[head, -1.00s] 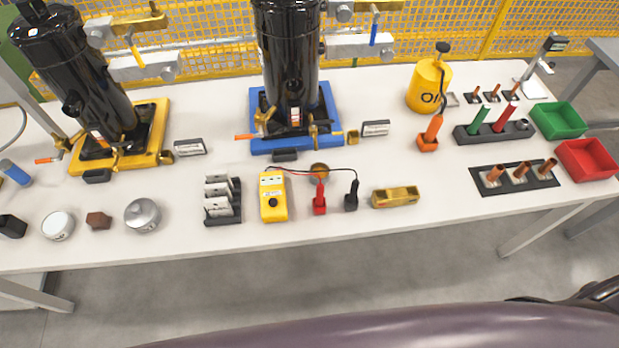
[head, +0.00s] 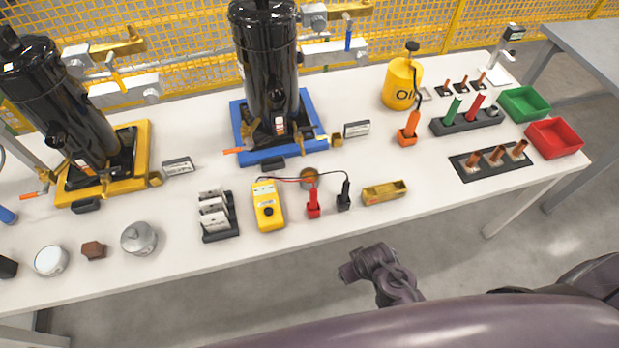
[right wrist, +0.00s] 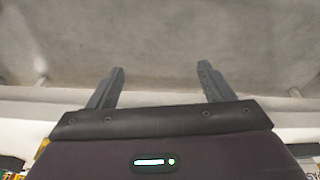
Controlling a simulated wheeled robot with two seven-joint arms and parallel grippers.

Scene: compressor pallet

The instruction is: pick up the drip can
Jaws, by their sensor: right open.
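No can is labelled as the drip can. A smaller round can (head: 51,261) with a pale top stands further left. A yellow can (head: 402,84) with a black cap and "OI" lettering stands at the back right. My right gripper (right wrist: 160,70) is open and empty in the right wrist view, its fingers apart over grey floor near the table edge. My left gripper is not in view.
Between the silver can and the meter (head: 268,205) stands a dark rack (head: 221,232) of cards. A brown hex piece (head: 94,250) sits between the two round cans. Black compressors on yellow (head: 140,150) and blue (head: 238,120) bases stand behind. Floor lies before the table.

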